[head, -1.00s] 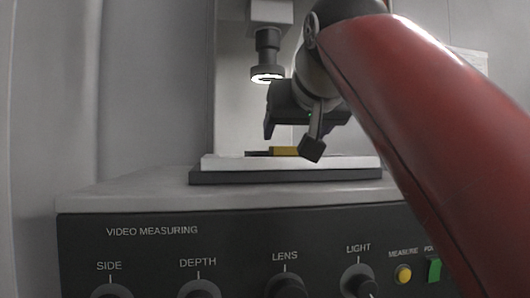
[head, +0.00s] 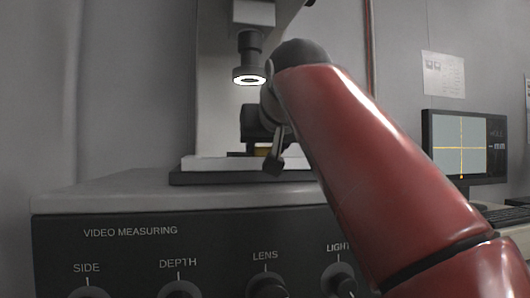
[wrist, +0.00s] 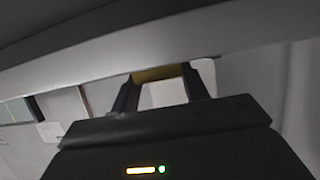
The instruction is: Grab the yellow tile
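The yellow tile (head: 264,150) shows as a small yellow strip just above the pale stage (head: 205,163), partly hidden by my gripper (head: 260,152). In the wrist view, the yellow tile (wrist: 157,73) lies between the tips of my gripper's two dark fingers (wrist: 160,76). The fingers stand apart, one at each side of the tile, and the tile spans most of the gap. Whether both fingers press on it is not clear. The tile looks to be at or very near the stage surface.
A lens with a lit ring (head: 249,75) hangs above the stage, left of my arm. The measuring machine's knob panel (head: 140,255) is in front. A monitor (head: 466,147) stands at the right. A pale bar (wrist: 80,65) crosses the wrist view.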

